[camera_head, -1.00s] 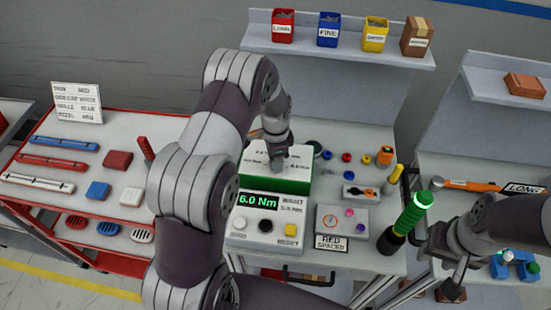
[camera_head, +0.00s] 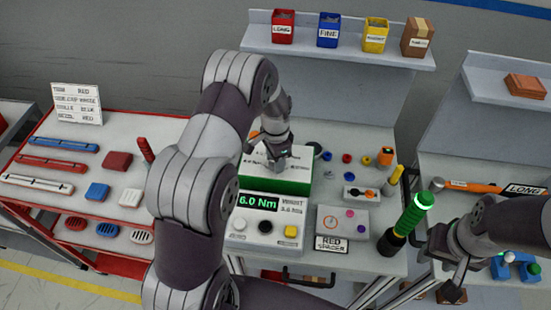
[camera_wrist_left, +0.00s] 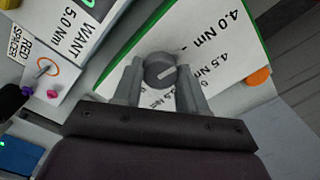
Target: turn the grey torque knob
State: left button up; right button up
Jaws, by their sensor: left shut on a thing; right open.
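The grey torque knob (camera_wrist_left: 160,70), round with a pale pointer line, sits on the white label face marked with Nm values. It is between the two fingers of my left gripper (camera_wrist_left: 159,85), which is shut on it. In the head view my left gripper (camera_head: 275,160) is over the white and green torque box (camera_head: 291,187) and hides the knob. The display (camera_head: 258,201) reads 6.0 Nm; a label beside it in the wrist view reads WANT 5.0 Nm. My right gripper (camera_head: 452,270) is open and empty at the lower right.
Below the display are white, black and yellow buttons (camera_head: 291,231). A green-handled tool (camera_head: 411,217) stands upright near my right gripper. A grey box with a RED SPACER label (camera_head: 331,246) is right of the buttons. The red table (camera_head: 50,213) with parts lies left.

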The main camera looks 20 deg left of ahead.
pick_arm(q)
jog(key=o, duration=1.1)
jog(key=shift+c, duration=0.2)
jog(key=shift+r, duration=0.1)
notch_tip(320, 180, up, 13)
jog(key=b, duration=0.2)
jog(key=shift+f, duration=0.2)
jog(key=s+d+n, duration=0.2)
jog(key=s+n, duration=0.2)
jog(key=s, duration=0.5)
jog(key=s+d+f+n+t, duration=0.1)
jog(key=s+d+n, duration=0.2)
jog(key=s, duration=0.7)
jog(key=shift+f+n, duration=0.3)
jog(key=shift+n, duration=0.1)
